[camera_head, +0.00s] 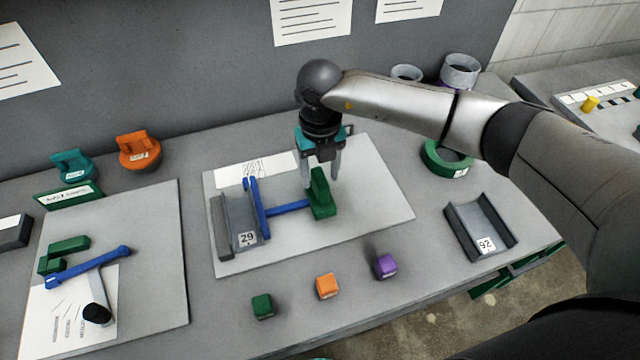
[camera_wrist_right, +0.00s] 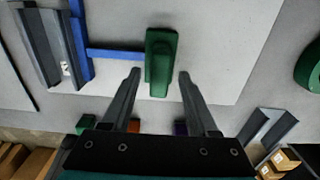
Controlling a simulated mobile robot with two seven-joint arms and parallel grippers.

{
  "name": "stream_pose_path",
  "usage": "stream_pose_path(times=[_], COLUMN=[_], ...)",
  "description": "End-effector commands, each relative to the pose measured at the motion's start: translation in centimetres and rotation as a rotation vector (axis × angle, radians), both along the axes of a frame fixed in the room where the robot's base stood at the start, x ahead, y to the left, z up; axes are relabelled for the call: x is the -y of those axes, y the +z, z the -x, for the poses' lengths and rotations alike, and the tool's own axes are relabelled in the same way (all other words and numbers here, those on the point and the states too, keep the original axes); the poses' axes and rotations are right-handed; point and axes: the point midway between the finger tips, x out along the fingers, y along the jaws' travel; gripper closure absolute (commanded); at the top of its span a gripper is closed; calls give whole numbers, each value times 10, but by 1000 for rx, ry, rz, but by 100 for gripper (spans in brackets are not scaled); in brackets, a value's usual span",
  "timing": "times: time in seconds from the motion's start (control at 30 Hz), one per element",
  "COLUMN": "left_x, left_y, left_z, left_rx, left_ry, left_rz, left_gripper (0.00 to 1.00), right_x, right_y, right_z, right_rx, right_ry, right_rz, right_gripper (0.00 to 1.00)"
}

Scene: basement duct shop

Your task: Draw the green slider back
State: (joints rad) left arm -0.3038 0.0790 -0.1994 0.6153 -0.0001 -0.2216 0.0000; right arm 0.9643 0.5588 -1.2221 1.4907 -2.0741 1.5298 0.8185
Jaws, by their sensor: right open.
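The green slider (camera_head: 321,197) stands on a light grey board in the middle of the table, with an upright block on its base. A blue bar (camera_head: 287,208) runs from its left side to a blue upright plate beside the grey channel marked 29 (camera_head: 240,222). My right gripper (camera_head: 321,184) is open, pointing down over the slider. In the right wrist view the green slider (camera_wrist_right: 160,62) lies ahead between the lines of the two fingers (camera_wrist_right: 158,76), with a gap on each side. My left gripper is not in view.
Green (camera_head: 262,306), orange (camera_head: 327,286) and purple (camera_head: 386,267) cubes stand in front of the board. A channel marked 92 (camera_head: 484,228) and a green tape roll (camera_head: 446,158) are at right. Another board (camera_head: 150,270) with green and blue parts is at left.

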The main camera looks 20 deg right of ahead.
Motion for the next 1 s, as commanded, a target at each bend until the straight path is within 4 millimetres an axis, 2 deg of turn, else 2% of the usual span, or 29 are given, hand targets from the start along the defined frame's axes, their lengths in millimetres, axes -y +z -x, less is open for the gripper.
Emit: stream_pose_path(times=[0.1, 0.23, 0.4, 0.63, 1.0], left_x=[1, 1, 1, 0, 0], left_y=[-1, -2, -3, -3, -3], left_z=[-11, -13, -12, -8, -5], left_rx=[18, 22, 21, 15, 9], left_ry=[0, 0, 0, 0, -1], left_rz=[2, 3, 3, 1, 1], left_gripper=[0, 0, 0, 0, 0], right_x=[-1, 0, -1, -1, 0], right_y=[-21, -36, -43, -43, -43], right_z=[1, 0, 0, 0, 0], right_rx=[-3, -1, 0, 0, 0], right_ry=[0, 0, 2, 1, 1], right_rz=[-1, 0, -2, -1, -1], right_gripper=[40, 40, 40, 40, 80])
